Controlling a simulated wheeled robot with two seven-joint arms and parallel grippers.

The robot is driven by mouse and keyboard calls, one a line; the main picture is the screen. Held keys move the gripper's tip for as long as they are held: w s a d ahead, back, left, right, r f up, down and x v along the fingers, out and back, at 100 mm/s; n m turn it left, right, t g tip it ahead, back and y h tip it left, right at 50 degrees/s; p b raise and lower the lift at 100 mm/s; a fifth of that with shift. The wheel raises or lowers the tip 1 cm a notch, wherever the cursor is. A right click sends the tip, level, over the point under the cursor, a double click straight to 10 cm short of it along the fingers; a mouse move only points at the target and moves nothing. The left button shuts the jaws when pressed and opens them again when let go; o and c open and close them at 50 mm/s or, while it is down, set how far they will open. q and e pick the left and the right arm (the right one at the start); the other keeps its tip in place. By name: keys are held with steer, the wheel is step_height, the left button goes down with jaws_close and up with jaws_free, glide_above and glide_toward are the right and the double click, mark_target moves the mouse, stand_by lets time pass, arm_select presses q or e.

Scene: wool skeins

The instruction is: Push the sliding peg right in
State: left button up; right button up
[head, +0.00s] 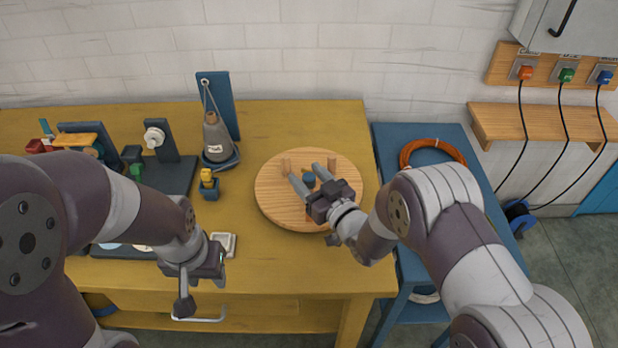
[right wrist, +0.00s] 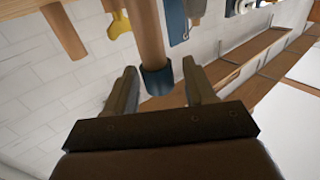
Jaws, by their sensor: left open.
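A round wooden board (head: 275,205) lies on the table with upright wooden pegs near its far edge, a left one (head: 286,167) and a right one (head: 332,164). A peg with a dark blue end (head: 309,179) stands between my right gripper's fingers (head: 308,180). In the right wrist view this wooden peg with its blue end (right wrist: 157,79) reaches between the open fingers (right wrist: 160,85), with gaps at both sides. Another wooden peg (right wrist: 63,32) shows at upper left there. How far the peg is in is hidden. My left gripper (head: 184,300) is open and empty over the table's front edge.
A yellow and blue block (head: 209,184) and a small white tray (head: 223,243) lie left of the board. A blue side table (head: 390,150) holds an orange coil (head: 430,143).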

steer(key=v, duration=1.2)
steer(key=shift+s+d, duration=0.15)
steer(key=shift+s, duration=0.15)
